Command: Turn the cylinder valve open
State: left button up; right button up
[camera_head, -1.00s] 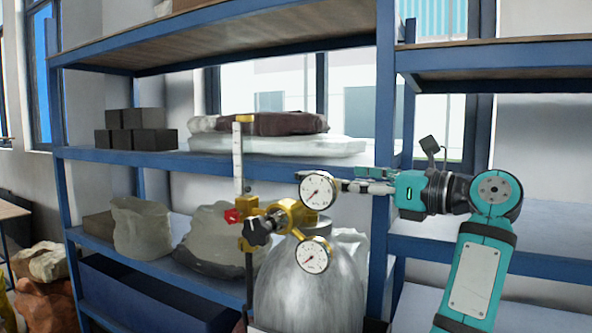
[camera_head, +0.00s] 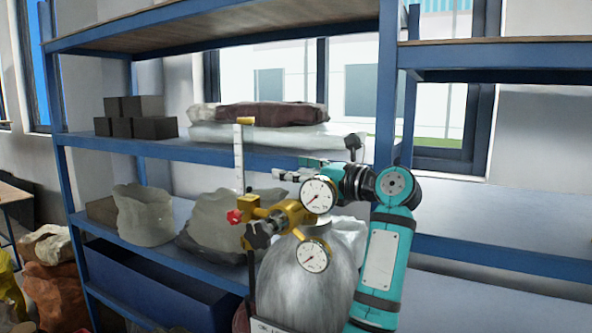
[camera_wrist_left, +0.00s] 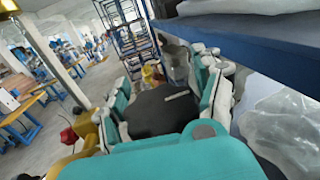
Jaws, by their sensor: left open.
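The gas cylinder (camera_head: 300,292) is a grey rounded metal body standing upright in front of the shelves. On its top is a brass regulator (camera_head: 288,214) with an upper gauge (camera_head: 317,195), a lower gauge (camera_head: 312,255), a black star knob (camera_head: 258,235) and a small red knob (camera_head: 234,216). I cannot tell which part is the cylinder valve handle. My left gripper (camera_head: 284,174) points left just above the regulator in the picture, partly hidden by the upper gauge. In the left wrist view its jaws (camera_wrist_left: 160,78) are apart and empty. My right gripper is not in view.
A blue shelf rack (camera_head: 200,150) stands behind the cylinder. It holds dark blocks (camera_head: 135,118), stacked sacks (camera_head: 270,116) and pale bags (camera_head: 145,215). A blue bin (camera_head: 150,290) is at the lower left. In the left wrist view a clear bag (camera_wrist_left: 285,130) lies close at right.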

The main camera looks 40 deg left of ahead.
pick_arm(q)
jog(key=shift+c, duration=0.4)
jog(key=shift+a, duration=0.15)
jog(key=c, duration=1.2)
jog(key=shift+f, duration=0.1)
grip_shut()
jog(key=shift+a, duration=0.1)
jog(key=shift+f, duration=0.15)
